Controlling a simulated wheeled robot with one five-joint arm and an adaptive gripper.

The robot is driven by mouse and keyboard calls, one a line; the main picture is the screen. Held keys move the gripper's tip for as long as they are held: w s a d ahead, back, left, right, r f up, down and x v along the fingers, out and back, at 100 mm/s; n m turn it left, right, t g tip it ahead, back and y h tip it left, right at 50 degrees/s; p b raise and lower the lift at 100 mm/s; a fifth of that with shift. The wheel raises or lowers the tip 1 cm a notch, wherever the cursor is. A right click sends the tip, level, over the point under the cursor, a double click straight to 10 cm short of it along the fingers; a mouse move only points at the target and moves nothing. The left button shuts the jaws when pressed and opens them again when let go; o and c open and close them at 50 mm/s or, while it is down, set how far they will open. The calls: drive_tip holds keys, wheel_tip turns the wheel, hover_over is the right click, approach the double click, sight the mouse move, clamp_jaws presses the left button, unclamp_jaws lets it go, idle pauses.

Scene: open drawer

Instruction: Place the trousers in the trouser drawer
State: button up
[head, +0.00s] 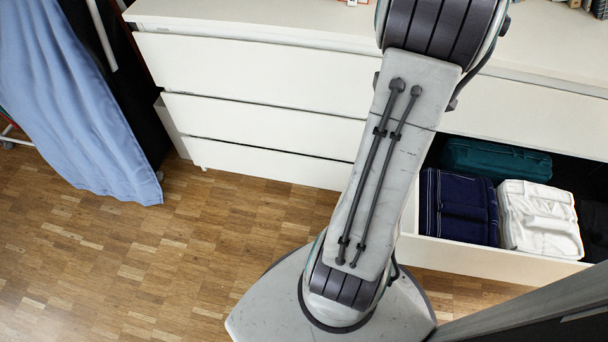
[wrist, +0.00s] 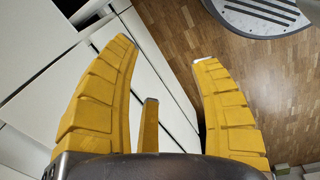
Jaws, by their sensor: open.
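The open drawer (head: 485,255) is at the right of the white dresser in the head view. It holds a folded navy garment with pale stitching (head: 457,207), a folded white garment (head: 540,222) and a folded teal garment (head: 496,160) behind them. I cannot tell for sure which of these, if any, are trousers. My gripper (wrist: 165,52) shows in the wrist view with its yellow fingers spread apart and nothing between them. Dresser fronts and floor lie beyond the fingers. The gripper is outside the head view, where only my arm shows.
The white dresser (head: 250,75) runs across the back, with closed drawers at the left. A light blue cloth (head: 70,100) hangs at the far left. The wooden floor (head: 130,260) is clear at the front left. A dark grey panel (head: 540,305) stands at the lower right.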

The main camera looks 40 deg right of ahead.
drive_tip(key=w+a+r+m+t, duration=0.1)
drive_tip(key=w+a+r, duration=0.15)
drive_tip(key=a, duration=0.65)
drive_tip(key=w+a+r+m, duration=0.1)
drive_tip(key=w+a+r, duration=0.15)
drive_tip(key=a, duration=0.65)
drive_tip(key=s+a+m+t, duration=0.1)
drive_tip(key=s+a+m, duration=0.2)
drive_tip(key=a, duration=1)
drive_tip(key=shift+s+a+r+y, duration=0.2)
drive_tip(key=shift+s+r+y, duration=0.1)
drive_tip(key=shift+s, duration=0.7)
